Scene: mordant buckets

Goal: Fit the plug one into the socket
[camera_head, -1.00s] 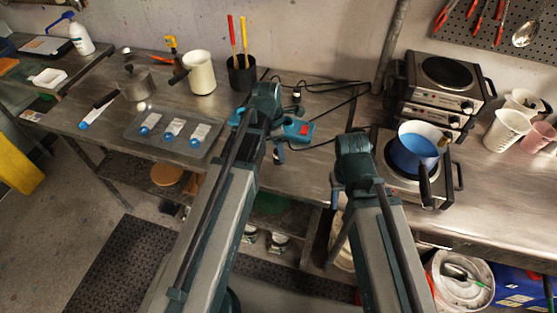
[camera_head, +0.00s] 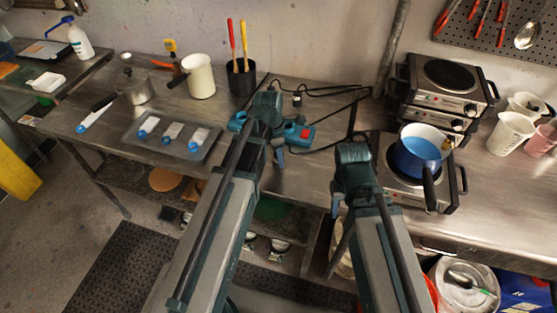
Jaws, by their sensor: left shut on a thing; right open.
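A teal socket block with a red switch (camera_head: 305,134) lies on the steel bench, partly hidden behind my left arm. My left gripper (camera_head: 279,156) is over the near side of this block. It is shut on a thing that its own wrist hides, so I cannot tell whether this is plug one. A small black plug-like piece with a pale band (camera_head: 297,99) is by the black cables behind the block. My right gripper (camera_head: 337,196) is open at the bench's front edge, left of the hot plate, its fingers mostly hidden.
A blue saucepan (camera_head: 420,157) sits on the hot plate (camera_head: 447,195) at the right, its handle toward me. Black cables (camera_head: 335,90) run across the bench. A grey tray (camera_head: 160,150) with labelled samples, a white jug (camera_head: 199,77) and a black tool pot (camera_head: 241,84) stand left.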

